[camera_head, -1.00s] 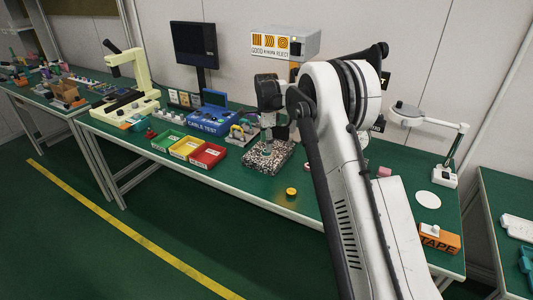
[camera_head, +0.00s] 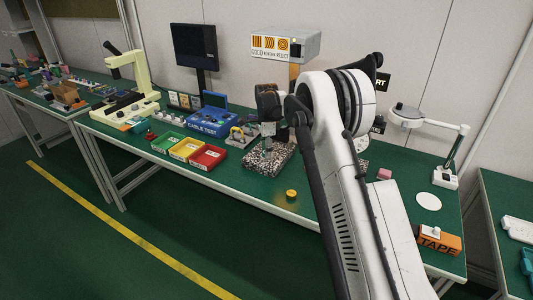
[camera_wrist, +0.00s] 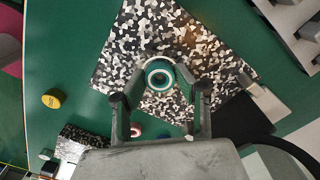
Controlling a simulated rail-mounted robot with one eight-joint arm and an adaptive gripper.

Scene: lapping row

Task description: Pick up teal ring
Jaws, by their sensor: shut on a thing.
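The teal ring (camera_wrist: 159,77), with a pale inner band, is between the fingertips of my gripper (camera_wrist: 160,78) in the wrist view. The gripper is shut on it. The black-and-white speckled block (camera_wrist: 130,45) lies beneath them; whether the ring touches it I cannot tell. In the head view my gripper (camera_head: 268,148) points down over the speckled block (camera_head: 283,158), and the ring is too small there to make out clearly.
A yellow disc (camera_head: 291,193) sits near the table's front edge. Left of the block are green (camera_head: 167,141), yellow (camera_head: 186,148) and red (camera_head: 208,158) trays and a blue tester (camera_head: 210,118). An orange tape box (camera_head: 440,242) stands at the right.

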